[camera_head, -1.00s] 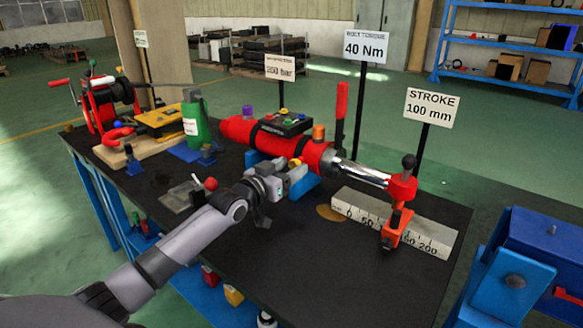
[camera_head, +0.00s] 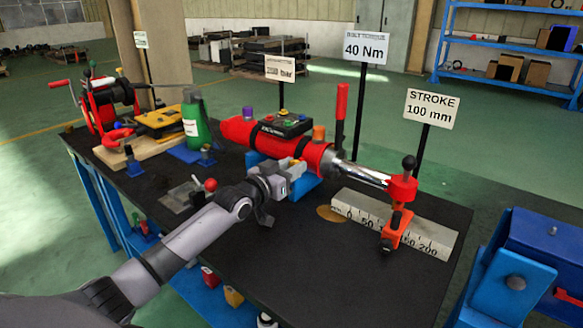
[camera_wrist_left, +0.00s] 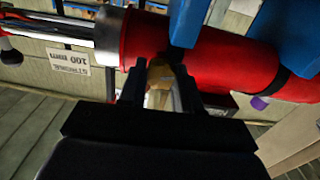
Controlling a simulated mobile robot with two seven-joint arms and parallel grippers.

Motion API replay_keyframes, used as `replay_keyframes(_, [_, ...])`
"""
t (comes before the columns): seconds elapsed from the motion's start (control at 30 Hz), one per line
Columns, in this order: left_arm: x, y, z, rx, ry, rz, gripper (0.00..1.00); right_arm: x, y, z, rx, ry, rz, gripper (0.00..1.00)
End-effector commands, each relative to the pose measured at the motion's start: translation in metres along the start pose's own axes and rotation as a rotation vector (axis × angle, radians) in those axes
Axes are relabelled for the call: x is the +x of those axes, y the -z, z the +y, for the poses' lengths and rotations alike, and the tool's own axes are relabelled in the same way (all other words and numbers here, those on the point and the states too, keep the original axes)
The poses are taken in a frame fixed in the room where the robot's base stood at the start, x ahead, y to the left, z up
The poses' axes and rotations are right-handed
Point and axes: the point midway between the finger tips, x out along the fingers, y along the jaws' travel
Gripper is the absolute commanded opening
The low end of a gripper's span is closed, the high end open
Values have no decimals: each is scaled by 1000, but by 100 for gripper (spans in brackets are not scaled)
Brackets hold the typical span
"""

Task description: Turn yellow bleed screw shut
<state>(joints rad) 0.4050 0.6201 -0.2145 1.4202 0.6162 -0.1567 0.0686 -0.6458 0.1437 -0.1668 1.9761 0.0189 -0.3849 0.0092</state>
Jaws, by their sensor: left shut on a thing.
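The red hydraulic cylinder (camera_head: 315,157) lies on its blue cradles on the black table, with its chrome rod (camera_head: 365,175) pointing right. My left gripper (camera_head: 294,170) is at the near side of the cylinder and covers much of the spot where the yellow bleed screw is. In the left wrist view my left gripper (camera_wrist_left: 160,88) has its two dark fingers close against the red body. The yellow bleed screw (camera_wrist_left: 161,92) shows as a shaded yellowish piece between them, and the gripper is shut on it. Its turn angle cannot be read. My right gripper is out of view.
A scale block (camera_head: 425,236) and an orange rod-end clamp (camera_head: 396,225) stand at the right. A green bottle (camera_head: 196,128) and a red-ball lever (camera_head: 210,185) are at the left. The table's front is clear.

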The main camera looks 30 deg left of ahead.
Motion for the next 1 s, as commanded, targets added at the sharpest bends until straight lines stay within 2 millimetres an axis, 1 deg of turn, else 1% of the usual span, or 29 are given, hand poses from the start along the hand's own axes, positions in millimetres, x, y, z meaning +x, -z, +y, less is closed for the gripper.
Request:
replay_keyframes(0.17, [0,1,0,76,0,0,2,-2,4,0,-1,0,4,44])
replay_keyframes(0.37, [0,2,1,225,0,0,2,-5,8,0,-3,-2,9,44])
replay_keyframes(1.0, [0,0,2,833,-1,0,2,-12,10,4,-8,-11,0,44])
